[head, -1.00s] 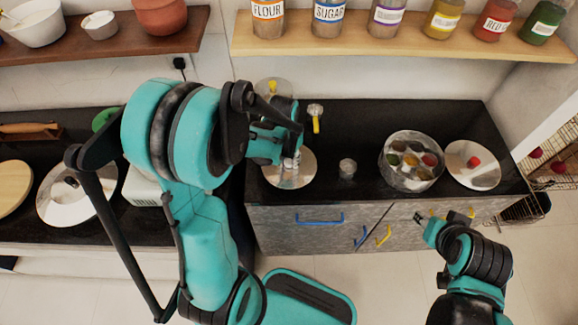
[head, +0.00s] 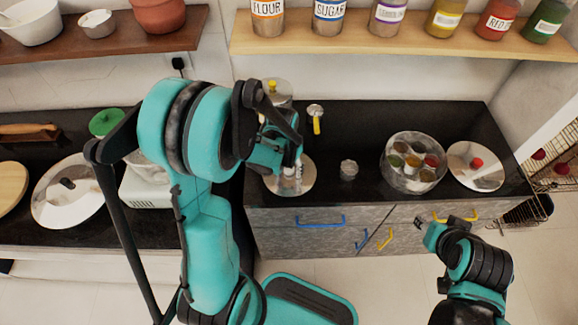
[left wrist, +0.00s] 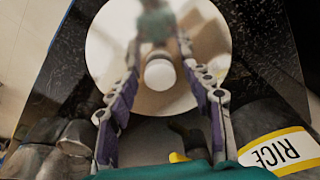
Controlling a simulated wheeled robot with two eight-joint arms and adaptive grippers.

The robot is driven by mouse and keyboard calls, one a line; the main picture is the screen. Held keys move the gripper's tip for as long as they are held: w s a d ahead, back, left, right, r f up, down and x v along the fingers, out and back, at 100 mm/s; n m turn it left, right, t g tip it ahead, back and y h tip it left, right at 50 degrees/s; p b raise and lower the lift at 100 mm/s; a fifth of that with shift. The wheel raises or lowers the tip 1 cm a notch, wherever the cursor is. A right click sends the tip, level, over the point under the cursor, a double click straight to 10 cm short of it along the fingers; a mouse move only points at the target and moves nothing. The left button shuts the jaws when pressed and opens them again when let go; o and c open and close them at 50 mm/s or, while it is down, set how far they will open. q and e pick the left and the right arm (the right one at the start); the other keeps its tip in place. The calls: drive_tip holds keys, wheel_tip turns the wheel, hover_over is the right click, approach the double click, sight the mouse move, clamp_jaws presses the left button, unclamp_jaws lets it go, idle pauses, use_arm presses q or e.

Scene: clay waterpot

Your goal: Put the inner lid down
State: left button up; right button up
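The inner lid (head: 307,177) is a round shiny disc that appears to lie flat on the dark counter, left of the spice box. In the left wrist view the inner lid (left wrist: 110,50) has a pale round knob (left wrist: 160,74) at its middle. My left gripper (head: 293,178) is over the lid. In the left wrist view its fingers (left wrist: 160,85) are spread on both sides of the knob, with gaps. My right gripper (head: 422,226) is in front of the drawers at the right, away from the lid; its opening is too small to judge.
The round steel spice box (head: 413,180) holds several coloured spice cups. Another shiny lid with a red knob (head: 477,163) lies to its right. A small metal piece (head: 348,169) stands between the disc and box. A yellow-topped jar (head: 272,90) stands behind the left gripper.

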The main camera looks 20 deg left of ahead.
sight(287, 173)
use_arm(q)
drive_tip(key=shift+r, duration=0.1)
drive_tip(key=shift+r+p, duration=0.3)
wheel_tip(287, 173, up, 12)
drive_tip(key=s+f+p, duration=0.1)
drive_tip(key=s+p, duration=0.1)
drive_tip(key=p, duration=0.2)
drive_tip(key=s+d+r+n+t, duration=0.1)
drive_tip(key=s+d+r+t, duration=0.3)
drive_tip(key=s+r, duration=0.5)
drive_tip(key=shift+s+d+r+t, duration=0.15)
drive_tip(key=shift+d+r+t, duration=0.25)
drive_tip(key=shift+r+t, duration=0.4)
drive_tip(key=shift+f, duration=0.25)
drive_tip(key=shift+f+b, duration=0.65)
